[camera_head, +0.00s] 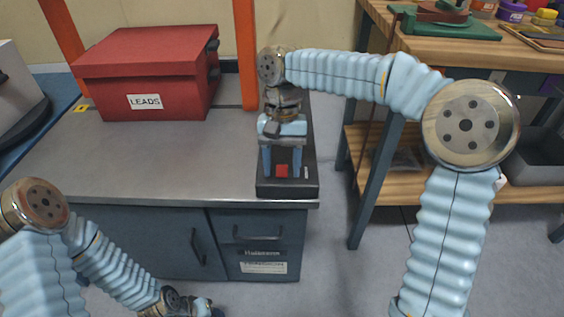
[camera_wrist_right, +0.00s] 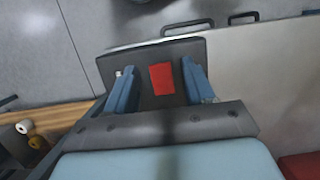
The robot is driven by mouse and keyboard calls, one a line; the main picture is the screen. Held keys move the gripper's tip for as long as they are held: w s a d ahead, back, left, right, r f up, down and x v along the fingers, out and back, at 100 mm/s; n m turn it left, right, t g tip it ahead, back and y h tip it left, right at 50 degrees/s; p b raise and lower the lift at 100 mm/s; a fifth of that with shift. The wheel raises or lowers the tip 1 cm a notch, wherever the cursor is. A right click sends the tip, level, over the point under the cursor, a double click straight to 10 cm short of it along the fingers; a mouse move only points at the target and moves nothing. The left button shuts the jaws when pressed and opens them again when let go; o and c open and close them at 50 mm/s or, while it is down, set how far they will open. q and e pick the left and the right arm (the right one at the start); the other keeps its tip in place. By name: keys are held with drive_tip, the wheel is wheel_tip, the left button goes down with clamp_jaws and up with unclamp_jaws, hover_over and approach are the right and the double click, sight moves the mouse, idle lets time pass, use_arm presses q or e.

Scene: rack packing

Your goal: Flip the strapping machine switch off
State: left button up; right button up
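The dark strapping machine (camera_head: 268,188) sits at the right front corner of the grey counter, with its red switch (camera_head: 282,171) on the top near the front edge. The red switch also shows in the right wrist view (camera_wrist_right: 161,79). My right gripper (camera_head: 282,162) points down over the machine. Its blue fingers are apart, one on each side of the switch, with gaps showing on both sides. I cannot tell whether the fingertips touch the machine top. My left gripper (camera_head: 196,308) is low at the bottom edge, partly cut off, away from the machine.
A red box labelled LEADS (camera_head: 140,80) stands on the counter (camera_head: 150,160) at the back left. A blue cabinet with handles (camera_head: 258,232) is below. A wooden shelf unit (camera_head: 500,55) with small jars stands at the right. Grey floor lies between.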

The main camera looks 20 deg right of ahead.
sight(282, 165)
drive_tip(key=shift+r, duration=0.1)
drive_tip(key=p+v, duration=0.3)
drive_tip(key=v, duration=1)
drive_tip(key=shift+r, duration=0.25)
drive_tip(key=shift+w, duration=0.1)
